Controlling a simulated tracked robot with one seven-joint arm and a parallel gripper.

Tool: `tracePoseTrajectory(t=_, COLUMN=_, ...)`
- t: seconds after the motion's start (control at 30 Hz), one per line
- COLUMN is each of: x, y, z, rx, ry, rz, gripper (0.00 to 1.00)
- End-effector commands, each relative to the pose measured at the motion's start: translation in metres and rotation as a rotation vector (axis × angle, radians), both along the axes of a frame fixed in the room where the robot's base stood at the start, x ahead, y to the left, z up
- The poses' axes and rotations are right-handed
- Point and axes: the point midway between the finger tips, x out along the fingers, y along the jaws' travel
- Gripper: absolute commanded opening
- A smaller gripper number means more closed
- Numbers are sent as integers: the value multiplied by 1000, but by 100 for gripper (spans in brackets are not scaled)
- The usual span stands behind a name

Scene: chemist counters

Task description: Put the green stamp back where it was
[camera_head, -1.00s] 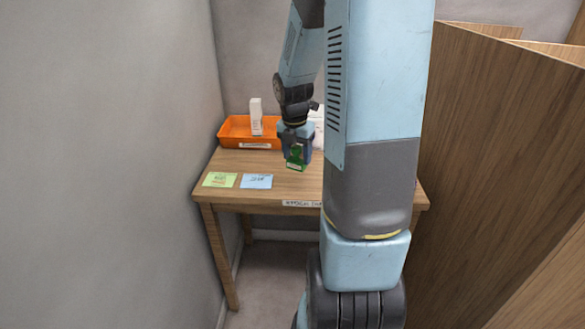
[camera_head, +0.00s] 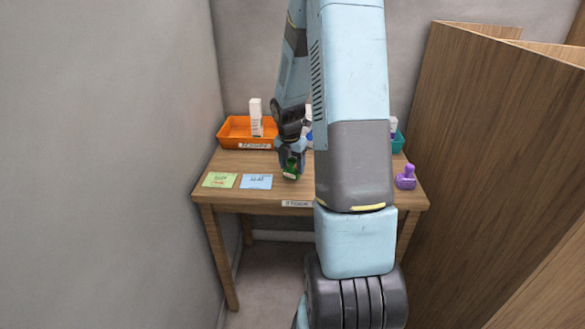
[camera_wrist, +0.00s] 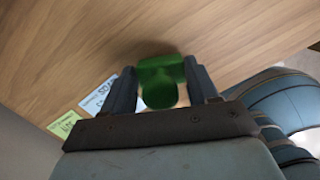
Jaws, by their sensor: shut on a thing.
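The green stamp (camera_head: 291,170) is held between the fingers of my gripper (camera_head: 290,160), over the wooden table (camera_head: 270,199). In the wrist view the green stamp (camera_wrist: 160,82) fills the gap between the two dark fingers of my gripper (camera_wrist: 163,85). I cannot tell whether its base touches the tabletop. A green-yellow note (camera_head: 219,180) and a blue note (camera_head: 256,181) lie on the table to the left of the stamp. Both notes also show at the left in the wrist view. Their writing is too small to read.
An orange tray (camera_head: 236,131) with a white box (camera_head: 256,116) stands at the back left. A purple stamp (camera_head: 405,177) stands at the right, with a teal container (camera_head: 399,141) behind it. A wooden partition (camera_head: 490,150) rises at the right. My arm hides the middle.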

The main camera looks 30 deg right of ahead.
Motion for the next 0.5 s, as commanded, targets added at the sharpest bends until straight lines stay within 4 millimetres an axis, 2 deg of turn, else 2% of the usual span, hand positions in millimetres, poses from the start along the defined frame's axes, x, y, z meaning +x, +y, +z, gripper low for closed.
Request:
tracePoseTrajectory(t=0.1, x=0, y=1, z=-13, rx=0, ry=1, rz=1, gripper=40)
tracePoseTrajectory(t=0.47, x=0, y=0, z=-16, rx=1, ry=1, rz=1, gripper=40)
tracePoseTrajectory(t=0.5, x=0, y=0, z=-16, rx=0, ry=0, rz=1, gripper=63)
